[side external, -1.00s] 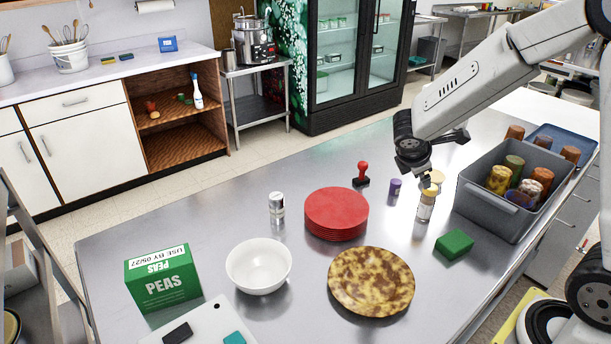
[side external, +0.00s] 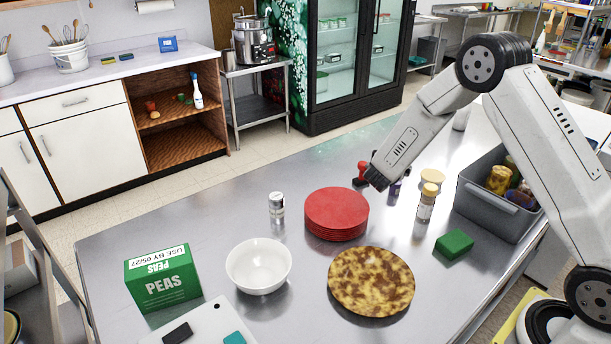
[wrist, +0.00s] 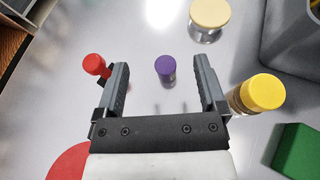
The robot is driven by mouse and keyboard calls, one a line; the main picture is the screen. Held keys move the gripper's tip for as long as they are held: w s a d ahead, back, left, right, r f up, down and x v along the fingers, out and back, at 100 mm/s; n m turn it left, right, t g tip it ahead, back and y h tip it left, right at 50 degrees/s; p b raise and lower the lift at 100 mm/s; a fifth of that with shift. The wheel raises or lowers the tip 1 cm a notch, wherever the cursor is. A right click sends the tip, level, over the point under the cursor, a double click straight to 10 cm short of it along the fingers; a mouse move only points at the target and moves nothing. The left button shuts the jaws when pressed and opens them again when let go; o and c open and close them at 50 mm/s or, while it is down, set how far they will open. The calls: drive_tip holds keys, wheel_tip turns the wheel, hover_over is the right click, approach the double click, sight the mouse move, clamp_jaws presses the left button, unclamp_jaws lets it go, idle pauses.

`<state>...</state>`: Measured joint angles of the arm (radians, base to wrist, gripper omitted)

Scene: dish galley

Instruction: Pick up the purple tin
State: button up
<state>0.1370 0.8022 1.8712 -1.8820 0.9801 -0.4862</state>
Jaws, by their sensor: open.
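The purple tin (wrist: 166,68) is small and round and stands on the steel counter. In the wrist view it lies between the two fingers of my gripper (wrist: 165,85), near their tips, and neither finger touches it. In the side view the purple tin (side external: 396,188) is partly hidden behind the end of my arm. My gripper is open and empty. Its fingers are mostly hidden in the side view, so its height over the counter is hard to tell there.
A red stamp (wrist: 94,65) stands just left of the left finger. A yellow-capped shaker (wrist: 258,94) is close to the right finger. A cream-topped jar (side external: 432,177), red plates (side external: 336,212), a green block (side external: 454,244) and a grey bin (side external: 487,215) with cups are around.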

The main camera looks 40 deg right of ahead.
approach(397, 182)
drive_tip(key=x, duration=0.4)
drive_tip(key=shift+w+d+f, duration=0.1)
drive_tip(key=shift+w+f, duration=0.1)
drive_tip(key=shift+f, duration=0.15)
drive_tip(key=shift+x, duration=3.9)
drive_tip(key=shift+c, duration=0.2)
clamp_jaws()
drive_tip(key=shift+r, duration=0.75)
drive_tip(key=s+a+r, duration=0.3)
drive_tip(key=s+r, duration=0.2)
drive_tip(key=s, duration=0.1)
drive_tip(key=s+a+r, duration=0.2)
drive_tip(key=s+r, duration=0.4)
drive_tip(key=shift+s+a+r, duration=0.2)
drive_tip(key=shift+s+a, duration=0.15)
drive_tip(key=shift+s, duration=0.05)
